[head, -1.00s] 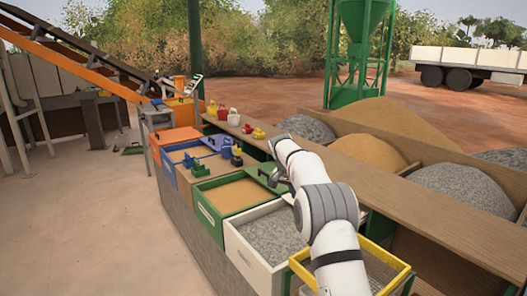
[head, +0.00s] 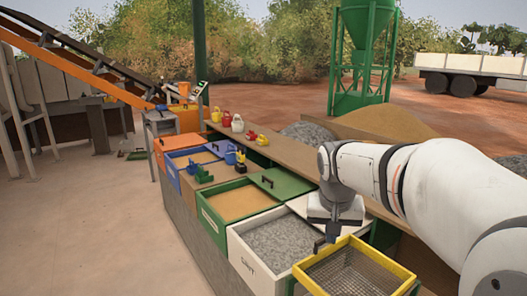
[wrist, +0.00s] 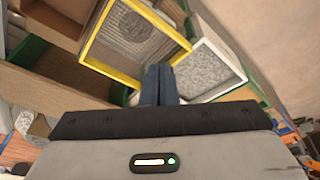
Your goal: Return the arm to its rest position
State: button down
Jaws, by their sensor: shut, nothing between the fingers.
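My gripper (head: 332,232) hangs beneath my white arm at the right of the head view. It is near the corner between the white gravel bin and the yellow-framed sieve, and its height above them is hard to tell. In the wrist view my gripper (wrist: 159,70) has its two dark fingers together, with nothing between them. The yellow-framed sieve (head: 338,240) stands at the front right; it also shows in the wrist view (wrist: 128,79). The white bin (head: 240,258) of grey gravel is left of it and shows in the wrist view too (wrist: 238,73).
A green bin (head: 212,226) of sand, a blue bin (head: 172,172) and an orange bin (head: 158,149) run away to the left. Small cans (head: 237,123) stand on the wooden counter (head: 275,150). The concrete floor (head: 90,230) at left is clear.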

jog(key=s+f+n, duration=0.1)
jog(key=s+f, duration=0.2)
jog(key=s, duration=0.6)
jog(key=s+f+n+y, duration=0.1)
jog(key=s+f, duration=0.2)
jog(key=s, duration=0.7)
jog(key=shift+f, duration=0.4)
jog(key=shift+a, duration=0.1)
